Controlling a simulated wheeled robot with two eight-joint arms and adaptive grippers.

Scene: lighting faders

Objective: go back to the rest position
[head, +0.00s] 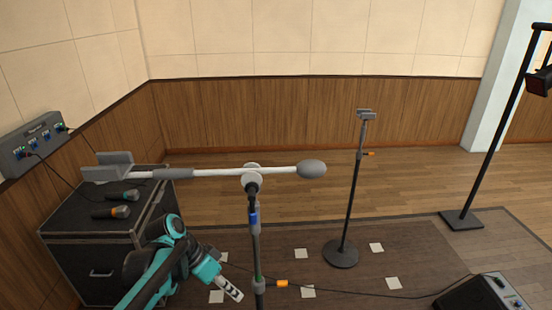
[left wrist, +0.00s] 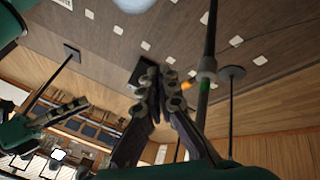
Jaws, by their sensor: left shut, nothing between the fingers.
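My left gripper (head: 231,288) is low in the head view, left of the boom stand's upright and pointing down to the right. In the left wrist view its dark fingers (left wrist: 160,90) are together with nothing between them. The stand's pole passes close by the fingers in that picture; I cannot tell the true gap. Another teal gripper with dark fingers (left wrist: 66,113), apparently my right one, shows at the left of the wrist view, too small to read its opening. My right gripper is not in the head view.
A boom stand (head: 256,235) stands close in front, its boom crossing above my left arm. A black case (head: 95,238) with two microphones is at left, under a wall box (head: 38,143). A second stand (head: 341,254) and a floor monitor (head: 470,296) stand right; a cable crosses the floor.

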